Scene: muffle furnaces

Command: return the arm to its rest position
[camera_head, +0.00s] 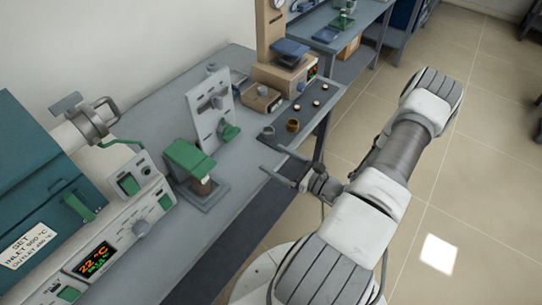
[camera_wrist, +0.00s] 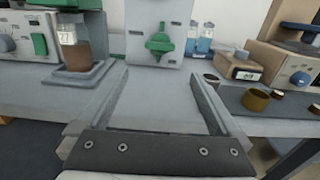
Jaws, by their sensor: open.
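My gripper (camera_head: 279,168) is at the front edge of the grey bench (camera_head: 237,165) in the head view, its two fingers spread and pointing toward the bench. In the wrist view my gripper (camera_wrist: 160,88) is open, with nothing between its fingers. My arm reaches from the lower right of the head view, bends at the upper right over the floor and comes back toward the bench.
A green-topped device (camera_head: 189,158) and an upright white panel (camera_head: 209,108) stand near my gripper. A dark mat (camera_head: 310,116) holds a brass cup (camera_head: 293,125) and small pieces. A furnace-like unit (camera_head: 45,165) reading 22 °C is at left. Tiled floor (camera_head: 470,130) is clear at right.

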